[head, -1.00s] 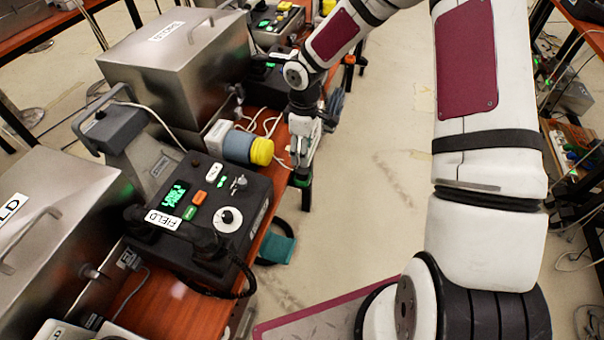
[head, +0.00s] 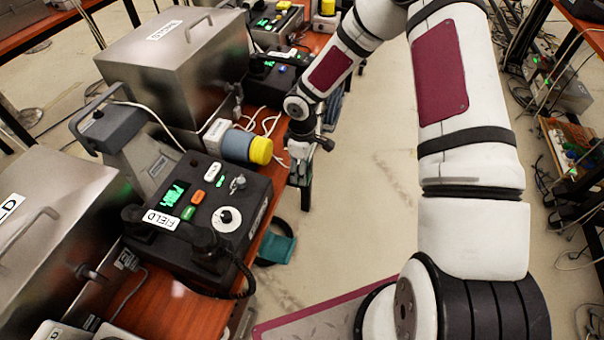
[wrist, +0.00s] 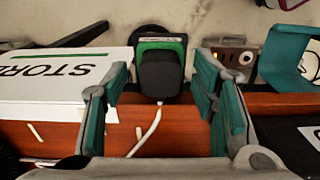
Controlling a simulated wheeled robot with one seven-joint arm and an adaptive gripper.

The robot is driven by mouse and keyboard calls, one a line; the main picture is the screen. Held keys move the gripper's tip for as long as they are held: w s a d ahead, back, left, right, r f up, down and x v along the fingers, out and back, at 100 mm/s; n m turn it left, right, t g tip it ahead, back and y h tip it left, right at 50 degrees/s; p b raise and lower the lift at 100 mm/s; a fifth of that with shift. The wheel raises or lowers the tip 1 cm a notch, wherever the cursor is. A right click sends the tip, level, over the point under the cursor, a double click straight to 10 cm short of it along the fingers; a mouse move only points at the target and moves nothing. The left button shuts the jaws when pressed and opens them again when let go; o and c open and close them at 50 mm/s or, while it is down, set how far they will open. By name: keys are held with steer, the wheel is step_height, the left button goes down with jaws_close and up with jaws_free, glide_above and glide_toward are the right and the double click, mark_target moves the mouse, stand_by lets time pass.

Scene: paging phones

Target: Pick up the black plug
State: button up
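The black plug (wrist: 160,74) shows in the wrist view as a dark block with a white cable (wrist: 147,135) running from it toward the camera. It sits against a green-and-black box (wrist: 160,43) beyond the table edge. My gripper (wrist: 160,70) is open, with teal-padded fingers on the left and right of the plug. Gaps show on both sides, and I cannot tell how deep the plug lies between them. In the head view my gripper (head: 300,168) points down by the table's right edge. The plug cannot be made out there.
A white STORE label (wrist: 60,75) is left of the fingers. A small box with an orange light (wrist: 235,60) and a teal object (wrist: 288,55) are right. In the head view, a yellow-capped cylinder (head: 245,147) and a FIELD phone console (head: 205,205) stand nearby. The floor aisle (head: 365,190) is mostly clear.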

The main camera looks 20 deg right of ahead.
steer(key=c, duration=1.1)
steer(key=shift+r, duration=0.15)
